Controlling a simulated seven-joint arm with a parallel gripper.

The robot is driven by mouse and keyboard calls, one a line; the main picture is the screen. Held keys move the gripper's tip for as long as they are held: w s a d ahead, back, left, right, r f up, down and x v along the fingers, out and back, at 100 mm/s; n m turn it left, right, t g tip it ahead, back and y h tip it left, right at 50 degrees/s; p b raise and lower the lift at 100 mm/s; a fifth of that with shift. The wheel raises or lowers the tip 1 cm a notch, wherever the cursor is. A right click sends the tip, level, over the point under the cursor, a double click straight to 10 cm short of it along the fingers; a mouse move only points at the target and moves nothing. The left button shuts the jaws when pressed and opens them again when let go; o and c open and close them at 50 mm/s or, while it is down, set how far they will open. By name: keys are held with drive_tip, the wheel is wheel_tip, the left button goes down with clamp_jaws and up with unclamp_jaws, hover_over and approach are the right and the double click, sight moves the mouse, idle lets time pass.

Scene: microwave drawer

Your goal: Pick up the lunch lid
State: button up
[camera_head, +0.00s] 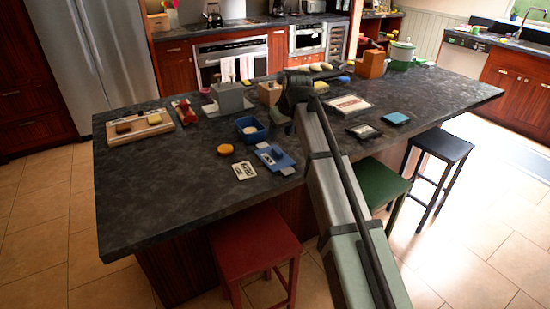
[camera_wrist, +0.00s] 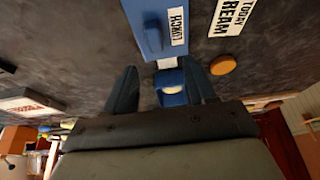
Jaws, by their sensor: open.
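The lunch lid (camera_head: 275,157) is a flat blue piece with a small raised part, lying on the dark countertop near its front edge. In the wrist view the lid (camera_wrist: 148,28) lies beyond my fingertips, with a white "LUNCH" label. A blue open box (camera_head: 252,130) with pale contents stands just behind the lid; it shows partly between my fingers in the wrist view (camera_wrist: 173,93). My gripper (camera_wrist: 160,66) is open and empty, above the counter and apart from the lid. In the head view my arm hides most of the gripper (camera_head: 281,113).
A printed card (camera_head: 244,170) and an orange round piece (camera_head: 225,149) lie left of the lid. A grey box (camera_head: 230,97) and wooden block stand behind. Dark and framed flat items (camera_head: 363,131) lie to the right. The counter's left front is clear.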

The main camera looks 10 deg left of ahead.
sight(277, 149)
drive_tip(key=x, duration=0.3)
drive_tip(key=shift+w+f, duration=0.1)
drive_tip(key=shift+f, duration=0.1)
drive_tip(key=shift+d+x, duration=0.15)
drive_tip(key=shift+x, duration=1.2)
drive_tip(key=shift+d+x, duration=0.15)
drive_tip(key=shift+x, duration=1.15)
drive_tip(key=shift+w, duration=0.1)
clamp_jaws()
